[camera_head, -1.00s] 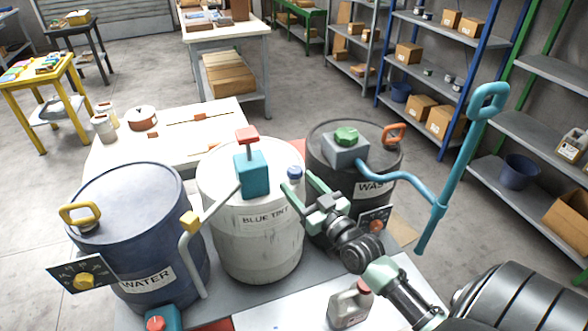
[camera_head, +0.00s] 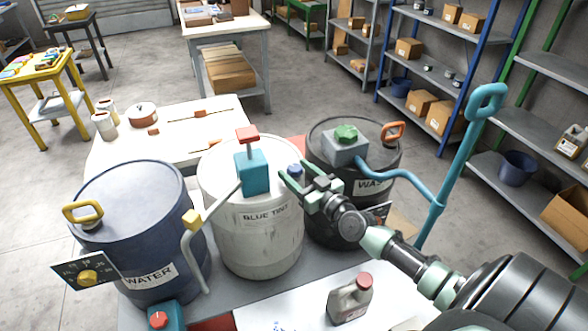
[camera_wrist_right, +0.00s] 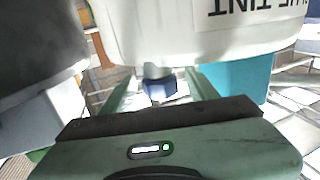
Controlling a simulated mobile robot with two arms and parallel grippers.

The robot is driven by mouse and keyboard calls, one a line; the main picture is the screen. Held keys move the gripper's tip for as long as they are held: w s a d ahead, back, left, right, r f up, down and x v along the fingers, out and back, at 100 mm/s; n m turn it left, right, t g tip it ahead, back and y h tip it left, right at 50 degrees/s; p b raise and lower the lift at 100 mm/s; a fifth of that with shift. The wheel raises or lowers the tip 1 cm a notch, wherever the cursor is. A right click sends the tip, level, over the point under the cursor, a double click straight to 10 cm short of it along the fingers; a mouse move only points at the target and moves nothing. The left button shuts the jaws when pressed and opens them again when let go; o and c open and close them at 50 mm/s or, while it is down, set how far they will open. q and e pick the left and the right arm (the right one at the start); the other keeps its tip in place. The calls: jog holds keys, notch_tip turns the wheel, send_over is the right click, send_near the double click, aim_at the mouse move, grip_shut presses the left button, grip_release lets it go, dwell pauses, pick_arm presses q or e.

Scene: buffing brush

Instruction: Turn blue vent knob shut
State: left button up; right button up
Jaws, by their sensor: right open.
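The blue vent knob (camera_head: 296,171) sits at the right rim of the white drum labelled "BLUE TINT" (camera_head: 262,245). My right gripper (camera_head: 299,176) is open, with its green fingers on either side of the knob in the head view. In the right wrist view the dark blue knob (camera_wrist_right: 160,88) stands on a pale stem on the drum's side, between the two fingers (camera_wrist_right: 158,92). Whether a finger touches it I cannot tell. My left gripper is not in view.
A teal pump with a red handle (camera_head: 247,134) tops the white drum. The blue "WATER" drum (camera_head: 135,235) stands left, the dark waste drum (camera_head: 325,135) close right. A grey jug (camera_head: 349,302) stands in front. A blue hose pump handle (camera_head: 468,145) rises at right.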

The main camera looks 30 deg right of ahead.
jog(key=shift+w, duration=0.6)
